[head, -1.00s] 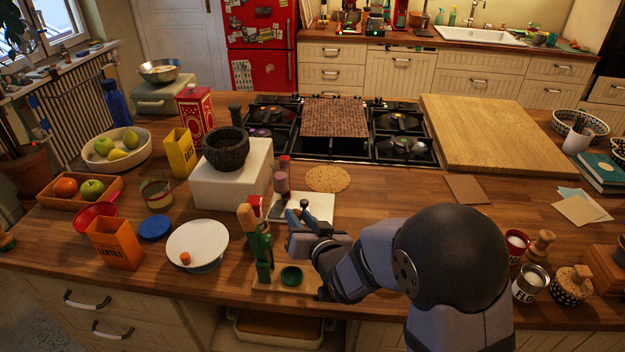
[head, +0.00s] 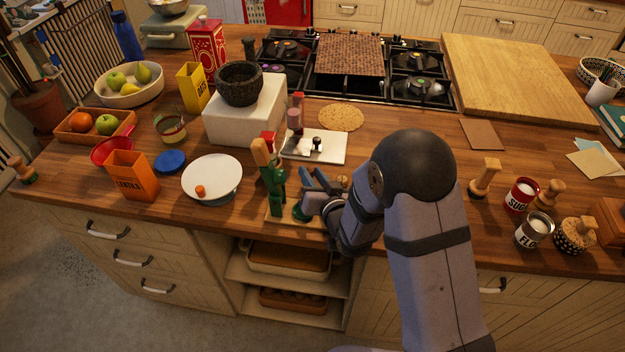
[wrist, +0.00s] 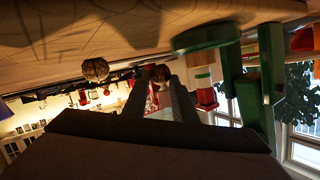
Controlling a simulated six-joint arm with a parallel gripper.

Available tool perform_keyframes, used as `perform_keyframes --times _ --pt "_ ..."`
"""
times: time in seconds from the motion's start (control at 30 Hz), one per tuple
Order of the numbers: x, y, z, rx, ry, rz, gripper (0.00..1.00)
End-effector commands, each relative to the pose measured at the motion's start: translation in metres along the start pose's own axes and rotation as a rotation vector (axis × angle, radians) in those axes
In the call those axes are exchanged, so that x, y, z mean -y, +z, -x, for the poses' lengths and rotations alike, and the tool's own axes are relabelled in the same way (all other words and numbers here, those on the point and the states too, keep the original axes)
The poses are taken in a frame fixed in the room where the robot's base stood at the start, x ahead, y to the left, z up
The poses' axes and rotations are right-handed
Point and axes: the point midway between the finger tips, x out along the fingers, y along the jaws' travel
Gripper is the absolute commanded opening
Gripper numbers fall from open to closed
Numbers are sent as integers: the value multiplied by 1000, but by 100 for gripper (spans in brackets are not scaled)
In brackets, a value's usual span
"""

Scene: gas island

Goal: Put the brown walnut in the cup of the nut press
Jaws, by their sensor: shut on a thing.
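The green nut press (head: 272,180) with its wooden handle stands on a wooden base near the counter's front edge. Its green cup (head: 299,212) is partly behind my wrist; it also shows upside down in the wrist view (wrist: 205,38). My gripper (head: 318,178) is to the right of the press, close to the cup. In the wrist view, its fingers are shut on a small dark brown round nut, seemingly the walnut (wrist: 160,73). The head view hides this nut. Another brown nut (wrist: 95,70) rests on the wood beside, apart from the fingers.
A white plate (head: 212,180) with a small orange thing is left of the press. A white board (head: 318,148) with jars lies behind. A wooden pepper mill (head: 484,178) and tins (head: 533,230) stand right of my arm.

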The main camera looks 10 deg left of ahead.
Motion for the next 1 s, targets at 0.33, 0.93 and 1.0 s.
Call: perform_keyframes --times 0.33,0.93,1.0 --pt "-8 20 -6 -2 0 1 4" --pt "-9 24 -7 0 1 0 43" --pt "-10 24 -7 0 1 0 43"
